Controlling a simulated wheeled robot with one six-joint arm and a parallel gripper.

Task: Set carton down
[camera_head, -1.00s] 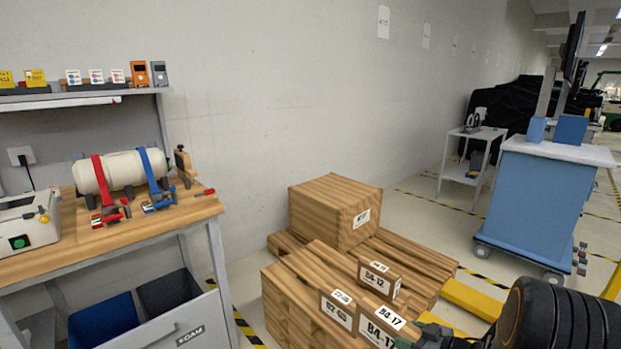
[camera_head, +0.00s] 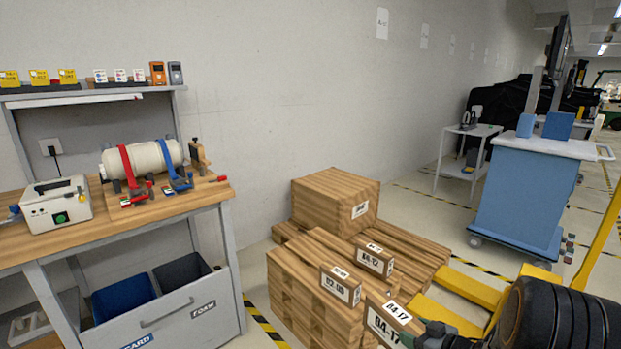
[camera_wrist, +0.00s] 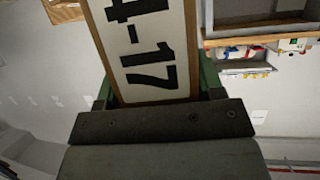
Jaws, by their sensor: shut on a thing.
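The carton with a label ending "4-17" (camera_head: 388,324) is a small brown box at the bottom of the head view. My gripper (camera_head: 424,334) is shut on it from the right. In the wrist view the carton's white label (camera_wrist: 146,45) fills the space between the fingers, which lie at its sides. In the head view the carton shows in front of the wooden pallet stack (camera_head: 300,300). I cannot tell whether its underside touches anything.
Two similar small cartons (camera_head: 341,286) (camera_head: 375,260) sit on the pallets. A large wooden box (camera_head: 335,200) stands behind them. Yellow forks (camera_head: 450,318) lie to the right. A workbench (camera_head: 180,205) stands left, a blue cart (camera_head: 530,195) at the back right.

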